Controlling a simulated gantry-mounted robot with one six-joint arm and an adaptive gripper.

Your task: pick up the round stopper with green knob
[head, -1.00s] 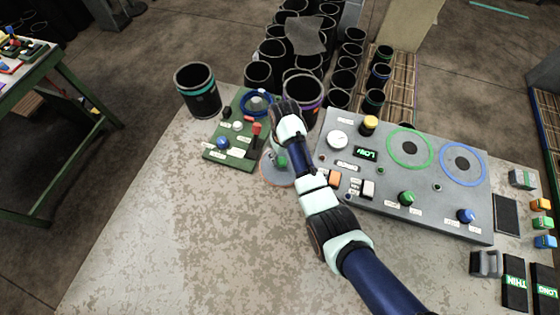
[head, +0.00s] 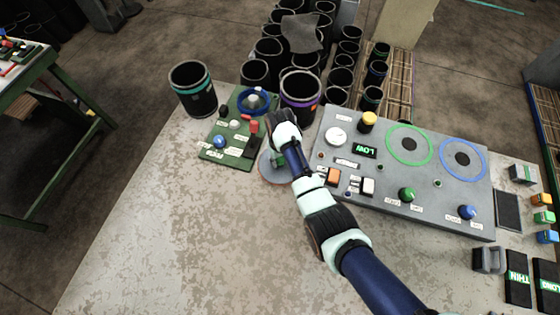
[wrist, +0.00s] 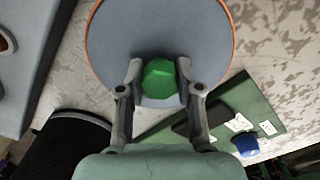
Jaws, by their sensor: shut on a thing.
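The round stopper (head: 272,177) is a flat grey-blue disc with a thin orange rim and a green knob. In the head view it is partly hidden under my arm, between the green board and the grey control panel. In the wrist view the disc (wrist: 205,45) fills the upper middle, with its green knob (wrist: 159,78) between my fingers. My gripper (wrist: 158,84) is shut on the green knob, one finger on each side. I cannot tell whether the disc rests on the table or is just off it.
The green board (head: 212,152) with a blue knob and red-topped lever lies left of the stopper. The grey control panel (head: 330,200) lies right. A purple-banded black sleeve (head: 300,97) and a teal-banded one (head: 195,92) stand behind. The table's front left (head: 170,240) is clear.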

